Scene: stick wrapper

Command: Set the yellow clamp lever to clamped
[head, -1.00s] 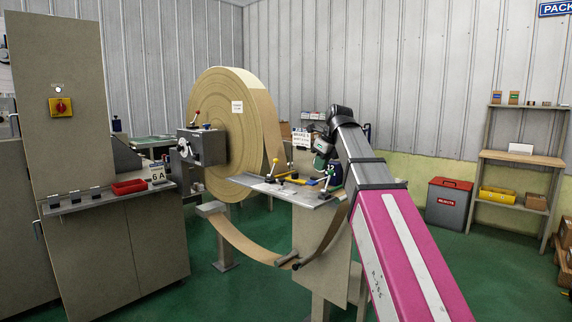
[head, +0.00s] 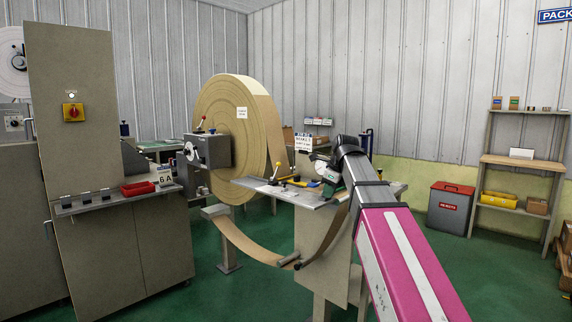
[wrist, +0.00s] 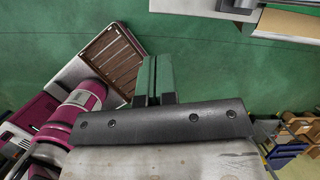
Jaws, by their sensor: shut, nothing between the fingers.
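A lever with a yellow ball knob (head: 279,165) stands upright at the left part of the grey splicing table (head: 262,187) in the head view. A second yellow-knobbed lever, seen earlier at the right of this table, is now hidden behind my gripper; I cannot tell which is the clamp lever. My gripper (head: 326,180) is over the table's right part, right of the visible knob and apart from it. In the wrist view, my gripper's green fingers (wrist: 155,62) lie together, shut and empty, with green floor behind. No lever shows there.
A large paper roll (head: 228,130) stands behind the table, its strip hanging in a loop below. A grey box (head: 207,150) with a red-knobbed lever (head: 202,120) is left of it.

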